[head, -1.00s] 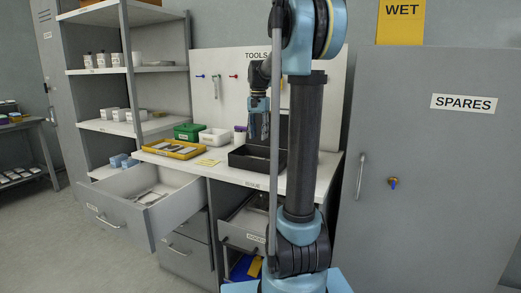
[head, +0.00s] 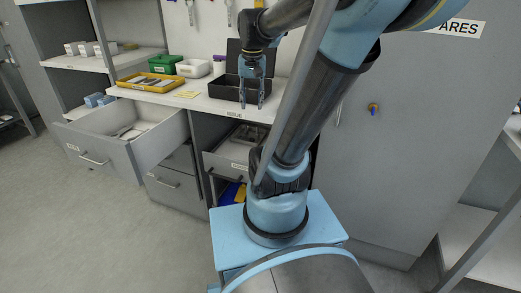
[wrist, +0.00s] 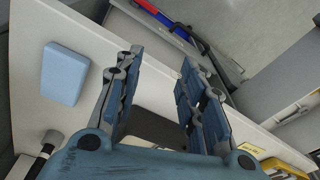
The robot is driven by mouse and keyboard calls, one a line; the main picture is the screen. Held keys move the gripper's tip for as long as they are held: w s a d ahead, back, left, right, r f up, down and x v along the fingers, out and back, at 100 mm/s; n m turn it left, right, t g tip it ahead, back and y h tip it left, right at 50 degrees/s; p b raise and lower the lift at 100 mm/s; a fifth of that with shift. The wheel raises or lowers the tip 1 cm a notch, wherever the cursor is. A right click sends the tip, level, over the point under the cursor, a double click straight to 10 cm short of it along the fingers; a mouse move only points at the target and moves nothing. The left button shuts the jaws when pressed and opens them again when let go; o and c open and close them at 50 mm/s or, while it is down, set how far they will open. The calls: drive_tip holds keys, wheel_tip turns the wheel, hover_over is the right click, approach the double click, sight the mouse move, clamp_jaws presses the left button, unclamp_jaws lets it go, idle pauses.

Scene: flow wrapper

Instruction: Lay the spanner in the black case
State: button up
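The black case (head: 226,94) stands on the bench in the head view, with a dark panel, apparently its raised lid, behind it. My gripper (head: 252,104) hangs fingers down in front of the case's right part, with its fingertips apart. In the wrist view my gripper (wrist: 163,60) is open with nothing between its fingers. A dark patch low between the fingers seems to be the case (wrist: 155,128). I cannot pick out the spanner for certain. Grey metal pieces lie in the open left drawer (head: 160,143), too small to name.
A yellow tray (head: 170,88) with tools, a green box (head: 165,64) and a white bin (head: 193,68) stand left of the case. A second open drawer (head: 222,164) juts out below the bench. A light-blue block (wrist: 65,73) lies on the bench in the wrist view.

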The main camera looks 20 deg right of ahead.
drive_tip(key=s+f+n+t, duration=0.1)
drive_tip(key=s+f+n, duration=0.2)
drive_tip(key=s+f, duration=0.9)
drive_tip(key=shift+s+f, duration=0.3)
drive_tip(key=shift+f, duration=0.25)
drive_tip(key=shift+d, duration=0.1)
drive_tip(key=shift+w+f, duration=0.2)
drive_tip(key=shift+w, duration=0.25)
drive_tip(key=shift+o, duration=0.4)
